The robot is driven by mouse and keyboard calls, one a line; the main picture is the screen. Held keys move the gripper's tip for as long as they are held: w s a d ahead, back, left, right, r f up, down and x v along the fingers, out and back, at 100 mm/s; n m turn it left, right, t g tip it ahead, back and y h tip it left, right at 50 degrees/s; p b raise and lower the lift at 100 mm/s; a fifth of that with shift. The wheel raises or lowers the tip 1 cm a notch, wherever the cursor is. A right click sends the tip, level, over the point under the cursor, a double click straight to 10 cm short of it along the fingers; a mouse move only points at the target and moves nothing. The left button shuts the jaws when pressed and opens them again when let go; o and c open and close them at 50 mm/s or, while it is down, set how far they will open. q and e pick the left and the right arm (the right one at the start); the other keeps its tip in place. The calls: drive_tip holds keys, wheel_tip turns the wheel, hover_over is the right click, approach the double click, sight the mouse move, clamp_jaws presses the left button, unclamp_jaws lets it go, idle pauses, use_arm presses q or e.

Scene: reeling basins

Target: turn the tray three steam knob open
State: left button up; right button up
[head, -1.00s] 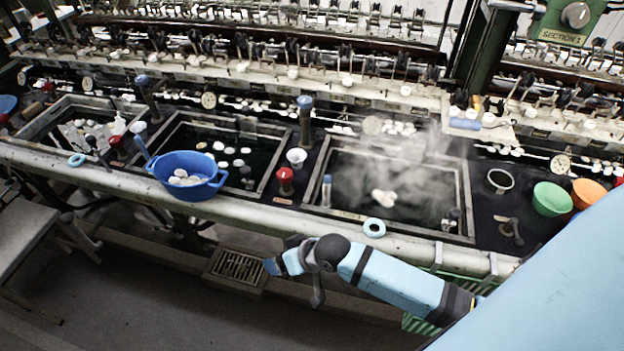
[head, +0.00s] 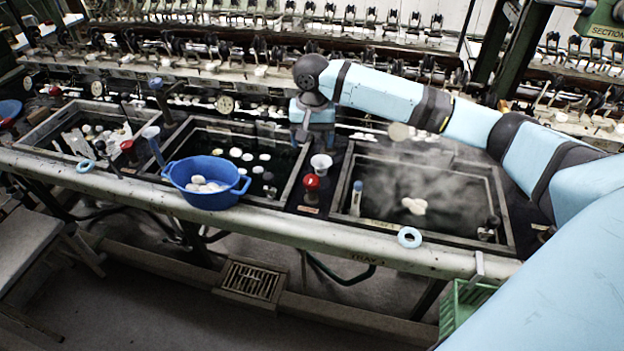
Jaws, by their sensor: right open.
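A red knob (head: 311,183) stands on the dark strip between the middle basin and the steaming basin (head: 375,222); I take it as the tray three steam knob. I cannot read the knob's setting. My right gripper (head: 302,138) points down above and behind the knob, over the same strip, apart from it. It is open, and its fingers are small and dark in this view. My left gripper is not in view.
A white cup (head: 321,165) stands just behind the knob, near my right gripper. A blue-topped tube (head: 357,198) stands at the steaming basin's left edge. A blue ring (head: 410,237) lies on the front rail.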

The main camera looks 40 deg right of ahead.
sight(312, 179)
wheel_tip(312, 179, down, 13)
drive_tip(key=shift+f, duration=0.1)
idle(0.3)
drive_tip(key=c, duration=0.9)
